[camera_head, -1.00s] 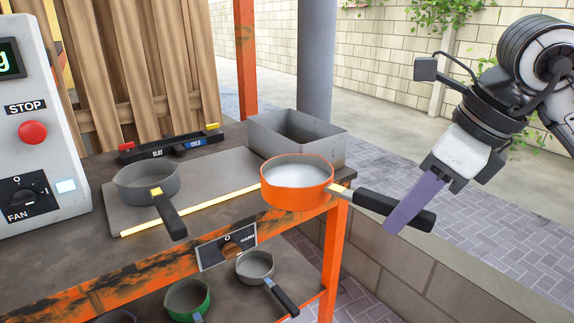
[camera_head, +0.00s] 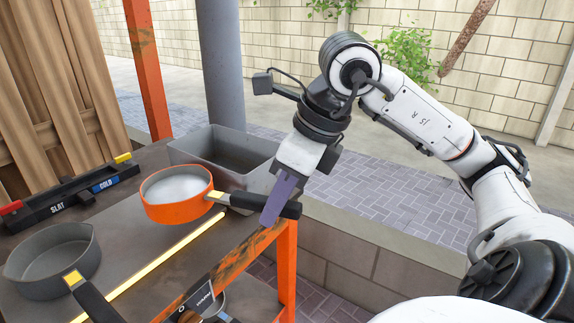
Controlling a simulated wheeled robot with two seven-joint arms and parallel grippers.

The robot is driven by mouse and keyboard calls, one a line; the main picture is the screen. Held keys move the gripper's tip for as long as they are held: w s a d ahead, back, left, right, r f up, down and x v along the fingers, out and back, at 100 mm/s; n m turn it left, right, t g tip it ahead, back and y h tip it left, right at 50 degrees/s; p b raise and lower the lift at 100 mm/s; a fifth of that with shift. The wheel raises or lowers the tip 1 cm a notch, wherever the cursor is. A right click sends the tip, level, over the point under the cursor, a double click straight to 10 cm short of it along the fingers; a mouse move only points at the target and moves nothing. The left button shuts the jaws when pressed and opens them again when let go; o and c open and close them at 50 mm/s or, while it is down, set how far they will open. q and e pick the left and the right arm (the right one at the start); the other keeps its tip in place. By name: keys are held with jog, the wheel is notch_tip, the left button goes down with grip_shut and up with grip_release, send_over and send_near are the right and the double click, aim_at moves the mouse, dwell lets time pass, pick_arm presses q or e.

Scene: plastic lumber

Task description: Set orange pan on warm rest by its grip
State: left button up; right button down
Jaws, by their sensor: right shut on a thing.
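The orange pan (camera_head: 165,211) has a grey inside and a black handle (camera_head: 243,202) pointing right. My right gripper (camera_head: 277,203) is shut on this handle near its outer end. The pan is level, over the far right part of a flat grey plate (camera_head: 140,245) with a glowing yellow front strip. This plate may be the warm rest. I cannot tell whether the pan touches it. My left gripper is out of view.
A grey pan (camera_head: 50,270) stands at the left, its handle toward me. A grey metal bin (camera_head: 215,150) is close behind the orange pan. A black rack marked SLAT and COLD (camera_head: 75,197) lies at the back left. An orange frame post (camera_head: 287,260) stands at the table's right corner.

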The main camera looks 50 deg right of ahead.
aim_at(257, 197)
jog(key=w+p, duration=0.1)
jog(key=w+a+p, duration=0.1)
jog(key=w+p, duration=0.1)
jog(key=shift+w+a+p, duration=0.1)
jog(key=shift+p, duration=0.2)
jog(key=w, duration=0.1)
jog(key=w+p, duration=0.1)
jog(key=w+a+p, duration=0.1)
jog(key=shift+f, duration=0.4)
jog(key=shift+x, duration=0.95)
jog(key=shift+d+f+b, duration=0.1)
jog(key=shift+f+b, duration=0.55)
jog(key=shift+b, duration=0.2)
jog(key=c, duration=1.5)
grip_release()
jog(key=shift+f, duration=0.1)
jog(key=shift+s, duration=0.15)
